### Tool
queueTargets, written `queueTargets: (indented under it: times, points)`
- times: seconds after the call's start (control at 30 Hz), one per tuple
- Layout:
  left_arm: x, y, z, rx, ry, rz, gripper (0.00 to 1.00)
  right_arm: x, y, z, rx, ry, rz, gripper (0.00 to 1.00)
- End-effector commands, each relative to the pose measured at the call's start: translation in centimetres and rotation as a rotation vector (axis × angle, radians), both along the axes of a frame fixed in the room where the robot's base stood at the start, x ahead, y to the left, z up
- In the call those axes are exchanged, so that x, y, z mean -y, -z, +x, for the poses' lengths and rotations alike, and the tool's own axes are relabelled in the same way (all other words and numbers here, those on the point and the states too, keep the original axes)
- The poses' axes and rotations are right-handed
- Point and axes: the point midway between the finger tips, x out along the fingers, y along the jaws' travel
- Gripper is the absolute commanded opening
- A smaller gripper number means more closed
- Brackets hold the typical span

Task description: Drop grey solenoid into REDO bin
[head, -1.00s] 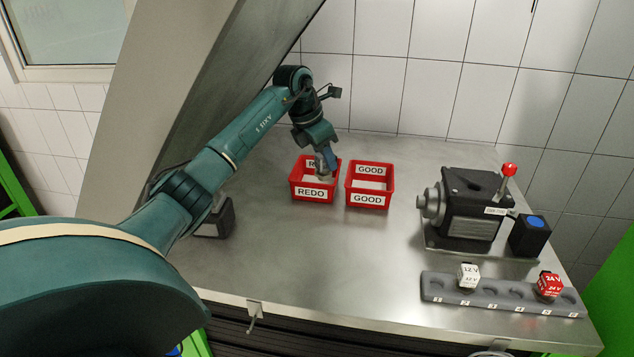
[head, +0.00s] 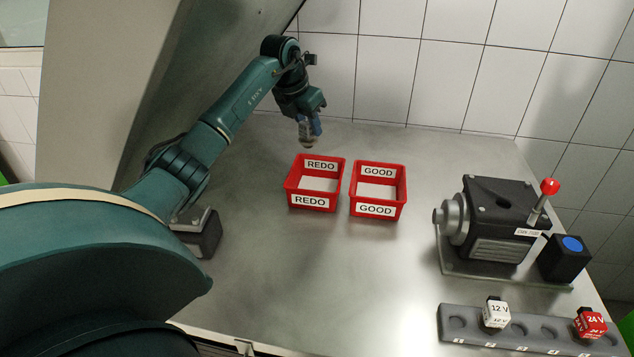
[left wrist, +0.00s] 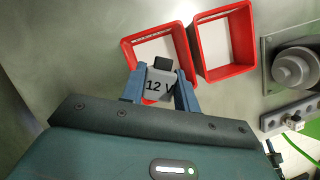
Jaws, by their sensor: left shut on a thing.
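My left gripper (head: 309,132) is shut on the grey solenoid (left wrist: 160,84), marked 12 V, in the left wrist view. In the head view, the solenoid (head: 307,143) is small and partly hidden between the fingers. The gripper is raised, and in the picture it is just above the far edge of the red REDO bin (head: 289,189). In the left wrist view, the solenoid covers part of the REDO bin (left wrist: 128,50). The bin's visible floor looks empty. My right gripper is out of view.
The red GOOD bin (head: 402,190) stands right beside the REDO bin and looks empty. A dark pump unit (head: 490,215) with a red-knobbed lever is at the right. A grey rack (head: 470,341) holds a white 12 V solenoid (head: 496,313) and a red 24 V solenoid (head: 590,323).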

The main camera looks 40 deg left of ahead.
Motion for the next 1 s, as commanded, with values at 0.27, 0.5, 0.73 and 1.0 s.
queueTargets:
  times: [0.27, 0.5, 0.73, 1.0]
  points:
    - [0.1, 3.2, 0.0, -0.002, 0.001, -0.002, 0.02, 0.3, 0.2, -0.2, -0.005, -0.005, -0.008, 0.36]
    - [0.1, 5.2, 0.0, 0.001, 0.002, -0.001, 0.02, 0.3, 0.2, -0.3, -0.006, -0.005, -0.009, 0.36]
    - [0.0, 5.6, 0.0, 0.001, 0.001, -0.001, 0.02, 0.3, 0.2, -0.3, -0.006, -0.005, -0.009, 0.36]
    - [0.0, 5.6, 0.0, 0.001, 0.001, -0.001, 0.41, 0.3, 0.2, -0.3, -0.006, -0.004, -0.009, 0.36]
